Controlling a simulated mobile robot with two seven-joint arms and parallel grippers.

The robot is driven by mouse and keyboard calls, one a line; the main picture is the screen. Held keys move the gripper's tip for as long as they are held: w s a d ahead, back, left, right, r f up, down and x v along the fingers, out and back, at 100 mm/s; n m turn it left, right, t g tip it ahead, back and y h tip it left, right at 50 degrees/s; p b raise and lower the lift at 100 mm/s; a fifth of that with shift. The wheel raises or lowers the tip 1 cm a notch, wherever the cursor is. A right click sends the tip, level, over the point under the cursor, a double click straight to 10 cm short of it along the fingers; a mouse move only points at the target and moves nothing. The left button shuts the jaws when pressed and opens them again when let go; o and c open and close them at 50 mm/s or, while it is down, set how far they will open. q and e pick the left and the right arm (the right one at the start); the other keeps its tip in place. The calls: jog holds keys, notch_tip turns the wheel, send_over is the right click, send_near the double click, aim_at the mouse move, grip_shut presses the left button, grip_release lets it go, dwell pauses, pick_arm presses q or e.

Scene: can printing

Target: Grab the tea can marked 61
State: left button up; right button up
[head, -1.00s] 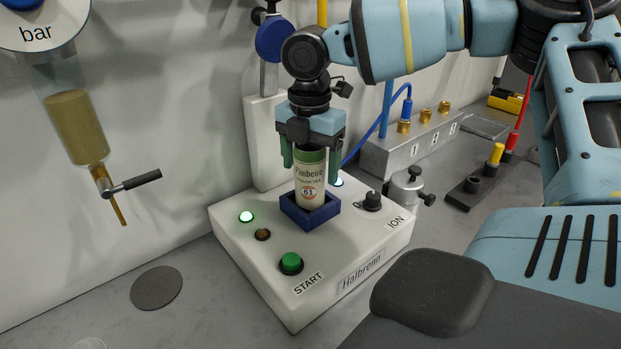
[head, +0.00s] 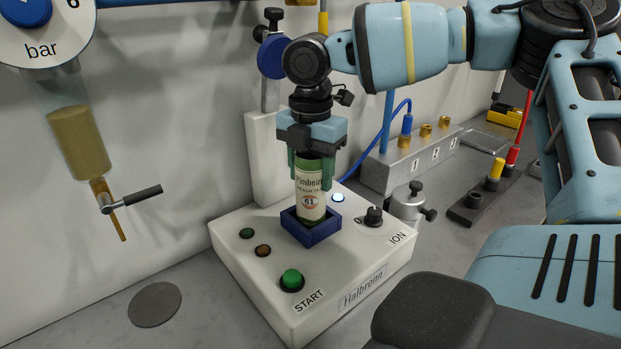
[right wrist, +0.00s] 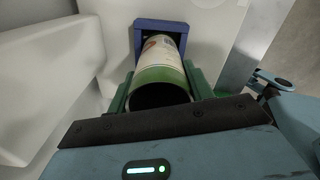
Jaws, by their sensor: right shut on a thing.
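The tea can (head: 311,197), cream with a green top and a red 61 on its label, stands upright in the blue square holder (head: 322,232) on the white machine. My right gripper (head: 312,170) comes down from above and is shut on the can's upper part, one green finger on each side. In the right wrist view the can (right wrist: 160,68) lies between the two fingers, with its dark top toward the camera and its far end at the blue holder (right wrist: 138,40). My left gripper is not in view.
The white machine (head: 262,268) carries a green START button (head: 292,279) and a black knob (head: 373,215). A metal block with brass fittings (head: 411,160) stands at the back right. A gauge with a tap (head: 130,197) hangs at the left.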

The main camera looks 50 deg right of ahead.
notch_tip(320, 180, up, 2)
jog(key=shift+s+r, duration=0.1)
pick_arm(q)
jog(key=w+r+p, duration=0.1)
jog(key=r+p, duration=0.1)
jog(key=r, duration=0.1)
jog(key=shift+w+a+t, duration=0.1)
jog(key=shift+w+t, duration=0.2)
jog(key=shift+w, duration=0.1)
pick_arm(e)
jog(key=s+r, duration=0.1)
jog(key=s, duration=1.4)
jog(key=shift+s+a+r, duration=0.15)
jog(key=shift+s+a, duration=0.2)
jog(key=shift+s, duration=0.05)
